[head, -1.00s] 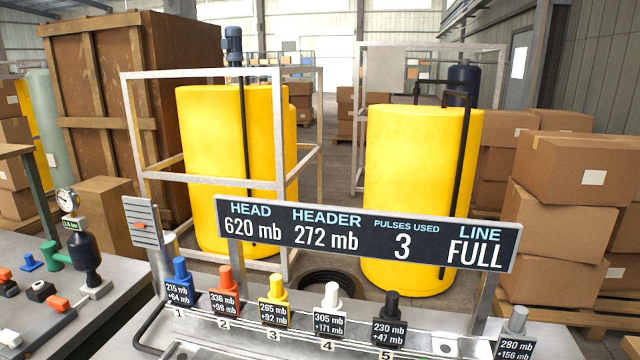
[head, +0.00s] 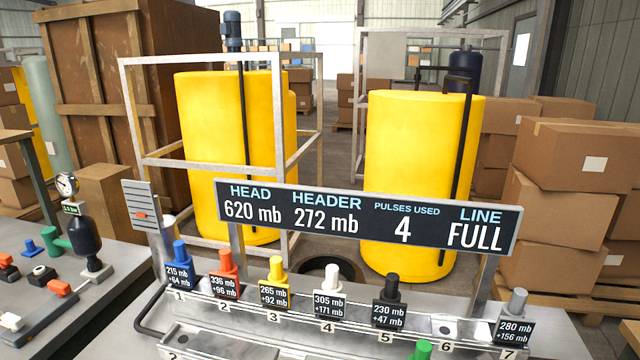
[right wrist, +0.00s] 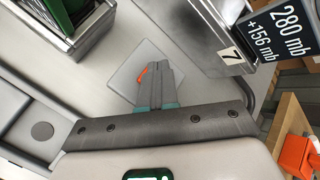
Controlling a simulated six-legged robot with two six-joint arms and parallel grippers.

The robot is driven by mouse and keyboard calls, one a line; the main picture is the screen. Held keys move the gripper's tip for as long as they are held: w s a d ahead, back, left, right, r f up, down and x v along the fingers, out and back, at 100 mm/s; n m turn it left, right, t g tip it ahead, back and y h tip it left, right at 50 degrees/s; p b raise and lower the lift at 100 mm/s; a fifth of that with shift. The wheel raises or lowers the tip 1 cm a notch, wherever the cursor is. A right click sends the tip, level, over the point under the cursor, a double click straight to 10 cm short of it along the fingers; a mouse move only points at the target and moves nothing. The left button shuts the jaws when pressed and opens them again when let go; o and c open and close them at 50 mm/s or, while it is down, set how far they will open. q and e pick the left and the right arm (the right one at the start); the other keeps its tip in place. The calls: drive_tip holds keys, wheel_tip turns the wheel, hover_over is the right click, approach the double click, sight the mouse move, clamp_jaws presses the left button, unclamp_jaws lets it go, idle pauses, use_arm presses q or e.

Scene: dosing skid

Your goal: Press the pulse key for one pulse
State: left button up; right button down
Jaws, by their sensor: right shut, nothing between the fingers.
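The display board (head: 368,222) in the head view reads HEAD 620 mb, HEADER 272 mb, PULSES USED 4, LINE FULL. My right gripper (right wrist: 160,70) is shut and empty in the right wrist view. Its tips are over a pale square plate (right wrist: 128,72) on the grey surface. A small orange piece (right wrist: 142,73) shows beside the fingertips and may belong to the pulse key. Most of it is hidden, and I cannot tell whether the fingers touch it. Neither gripper shows in the head view.
Several coloured, labelled plugs, such as the blue one (head: 179,252) and the grey one (head: 518,303), stand along the numbered rack. Position 6 (head: 446,331) has no plug. A gauge (head: 67,184) and black vessel (head: 85,235) stand left. A green block (right wrist: 68,14) lies in a holder.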

idle(0.4)
drive_tip(key=shift+r+p, duration=0.35)
wheel_tip(320, 180, up, 6)
drive_tip(key=p, duration=0.5)
